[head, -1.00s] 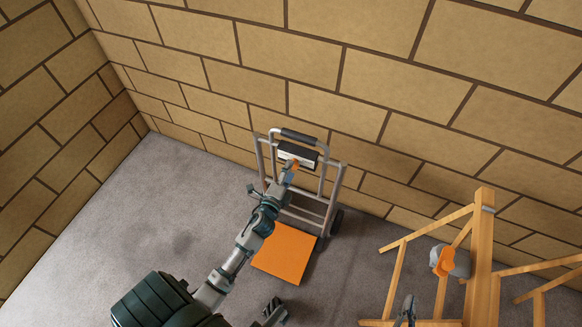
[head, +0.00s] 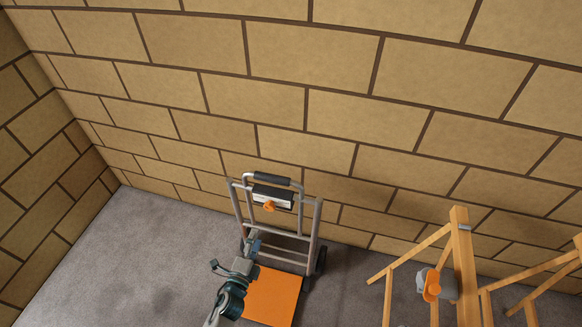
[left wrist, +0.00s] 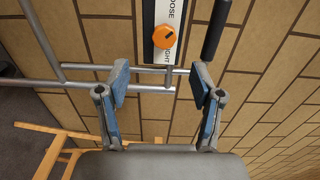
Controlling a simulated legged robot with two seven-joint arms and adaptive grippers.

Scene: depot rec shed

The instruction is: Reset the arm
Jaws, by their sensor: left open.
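My left gripper (head: 252,243) is in front of the hand truck (head: 315,235), below and apart from its orange knob (head: 268,206). In the left wrist view the gripper (left wrist: 162,82) is open, with nothing between its two blue-padded fingers. The knob (left wrist: 164,37) is ahead of the fingers, on a white panel (left wrist: 171,12) with partly cut-off lettering that reads "OOSE" and "IGHT". My right gripper is not in view.
The hand truck's orange base plate (head: 272,297) lies on the grey carpet (head: 110,265). A block wall (head: 310,110) stands behind. At the right is a wooden frame (head: 463,265) bearing a grey part with an orange piece (head: 432,285). The carpet at left is clear.

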